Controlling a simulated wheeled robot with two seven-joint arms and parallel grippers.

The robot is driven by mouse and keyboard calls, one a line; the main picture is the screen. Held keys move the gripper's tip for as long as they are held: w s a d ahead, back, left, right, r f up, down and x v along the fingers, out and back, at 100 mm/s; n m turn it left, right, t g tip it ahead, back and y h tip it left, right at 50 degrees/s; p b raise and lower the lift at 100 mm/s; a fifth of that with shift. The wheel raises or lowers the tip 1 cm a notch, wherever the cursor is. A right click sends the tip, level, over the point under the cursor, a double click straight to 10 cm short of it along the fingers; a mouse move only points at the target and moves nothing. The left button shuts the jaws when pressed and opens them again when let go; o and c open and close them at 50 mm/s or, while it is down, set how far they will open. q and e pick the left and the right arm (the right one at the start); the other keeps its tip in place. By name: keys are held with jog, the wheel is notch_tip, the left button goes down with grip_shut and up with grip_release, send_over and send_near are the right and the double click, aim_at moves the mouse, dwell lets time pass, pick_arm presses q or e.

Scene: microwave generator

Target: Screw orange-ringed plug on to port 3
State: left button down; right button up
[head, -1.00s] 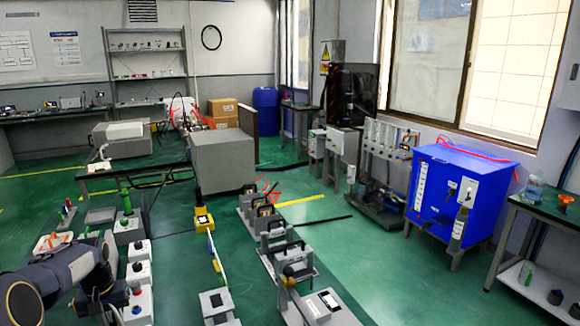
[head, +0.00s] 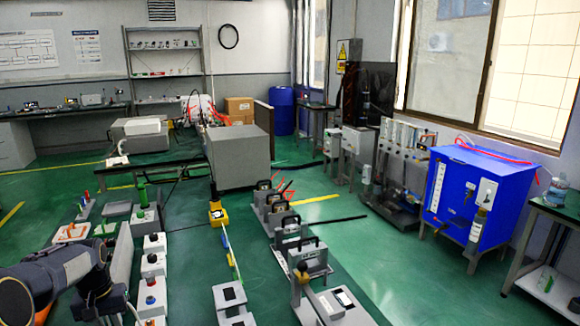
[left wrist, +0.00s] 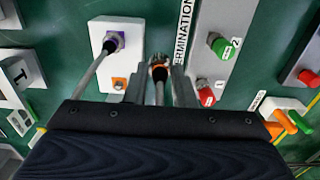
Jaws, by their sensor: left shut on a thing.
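The orange-ringed plug (left wrist: 158,66) is in the left wrist view, between the two fingers of my left gripper (left wrist: 157,76). The gripper is shut on it, and its cable runs back toward the wrist. A grey termination strip (left wrist: 228,42) lies to the right, with a red port labelled 1 (left wrist: 207,95) and a green port labelled 2 (left wrist: 221,46). I cannot make out port 3. In the head view my left arm comes in at the lower left; its fingertips are unclear there. My right gripper is not in view.
A white box (left wrist: 104,70) beside the fingers carries a purple-ringed plug (left wrist: 114,41) with a cable and an orange square. Another white box (left wrist: 284,103) with orange and green parts is at right. In the head view, a blue cabinet (head: 465,205) stands at right, with clear green floor before it.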

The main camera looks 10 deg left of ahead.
pick_arm(q)
jog(key=shift+s+a+f+b, duration=0.1)
jog(key=shift+s+a+b, duration=0.15)
jog(key=shift+s, duration=0.55)
jog(key=shift+s+a+f+b, duration=0.1)
jog(key=shift+s+b, duration=0.15)
jog(key=shift+s, duration=0.6)
jog(key=shift+s+a+f+b, duration=0.1)
jog(key=shift+s+a+b, duration=0.15)
jog(key=shift+s, duration=0.55)
jog(key=shift+s+a+f+b, duration=0.1)
jog(key=shift+s+a+b, duration=0.1)
jog(key=shift+s, duration=0.6)
jog(key=shift+s+a+b, duration=0.15)
jog(key=shift+s, duration=0.7)
jog(key=shift+s+a+f+b, duration=0.1)
jog(key=shift+s+a+b, duration=0.1)
jog(key=shift+s, duration=0.6)
jog(key=shift+s+a+f+b, duration=0.15)
jog(key=shift+s+a, duration=0.1)
jog(key=shift+s, duration=0.65)
jog(key=shift+s+a+r+b, duration=0.1)
jog(key=shift+s+a+b, duration=0.1)
jog(key=shift+s, duration=0.7)
jog(key=shift+f, duration=0.15)
